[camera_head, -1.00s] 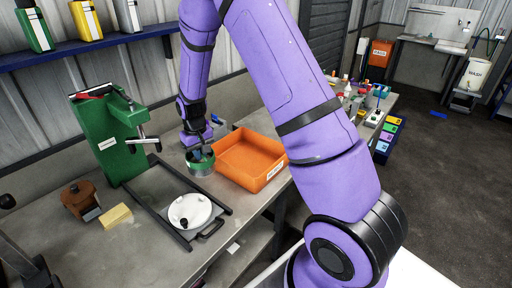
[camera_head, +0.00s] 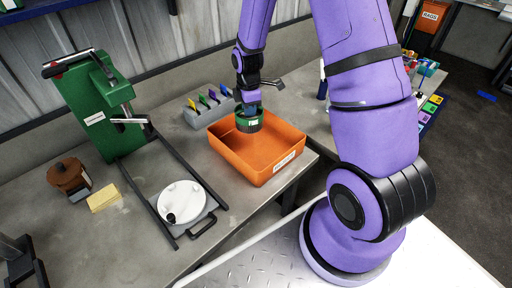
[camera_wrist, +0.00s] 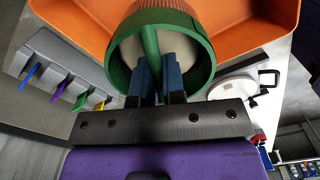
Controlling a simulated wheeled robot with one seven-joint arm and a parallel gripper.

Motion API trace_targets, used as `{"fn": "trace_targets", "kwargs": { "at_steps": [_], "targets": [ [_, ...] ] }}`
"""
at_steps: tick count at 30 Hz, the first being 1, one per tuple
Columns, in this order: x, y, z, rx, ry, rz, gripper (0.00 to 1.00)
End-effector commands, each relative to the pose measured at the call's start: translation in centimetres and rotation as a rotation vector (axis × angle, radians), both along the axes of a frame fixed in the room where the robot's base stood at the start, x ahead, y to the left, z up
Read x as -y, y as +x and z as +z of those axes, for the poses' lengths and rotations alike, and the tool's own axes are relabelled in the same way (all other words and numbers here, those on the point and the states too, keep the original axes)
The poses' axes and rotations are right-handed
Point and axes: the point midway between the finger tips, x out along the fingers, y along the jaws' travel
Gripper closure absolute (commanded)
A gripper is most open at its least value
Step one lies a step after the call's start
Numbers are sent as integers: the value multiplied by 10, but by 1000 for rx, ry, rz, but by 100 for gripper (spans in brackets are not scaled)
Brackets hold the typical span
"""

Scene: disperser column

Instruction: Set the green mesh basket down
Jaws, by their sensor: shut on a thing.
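The green mesh basket (camera_head: 250,122) is a small round cup with a green rim and a bar across its top. My gripper (camera_head: 249,104) is shut on that bar from above. In the wrist view, the blue fingers of my gripper (camera_wrist: 158,72) close on the bar of the basket (camera_wrist: 118,48), which looks pale inside. The basket is over the back part of an orange tray (camera_head: 276,173), within its walls as seen from the head. I cannot tell whether its underside touches the tray floor.
A grey block (camera_head: 205,112) with several coloured-handled tools stands just behind the tray. A green press (camera_head: 90,105), a round white lid (camera_head: 181,201) on a dark-railed frame, a brown pot (camera_head: 68,177) and a yellow block (camera_head: 103,198) lie left. The tray's front half is empty.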

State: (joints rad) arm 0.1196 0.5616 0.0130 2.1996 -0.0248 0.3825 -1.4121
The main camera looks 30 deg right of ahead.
Motion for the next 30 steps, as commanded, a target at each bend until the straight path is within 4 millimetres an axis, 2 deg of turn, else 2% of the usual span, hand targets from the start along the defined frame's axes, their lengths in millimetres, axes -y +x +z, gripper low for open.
{"fn": "trace_targets", "kwargs": {
  "at_steps": [6, 10, 14, 21, 30],
  "targets": [
    [9, -15, -1, 2, 2, 304, 100],
    [12, -20, -1, 2, 2, 402, 100],
    [12, -22, -10, 0, 4, 437, 100],
    [12, -22, -47, -1, 4, 439, 100],
    [12, -22, -67, 1, 4, 438, 100]
  ]
}}
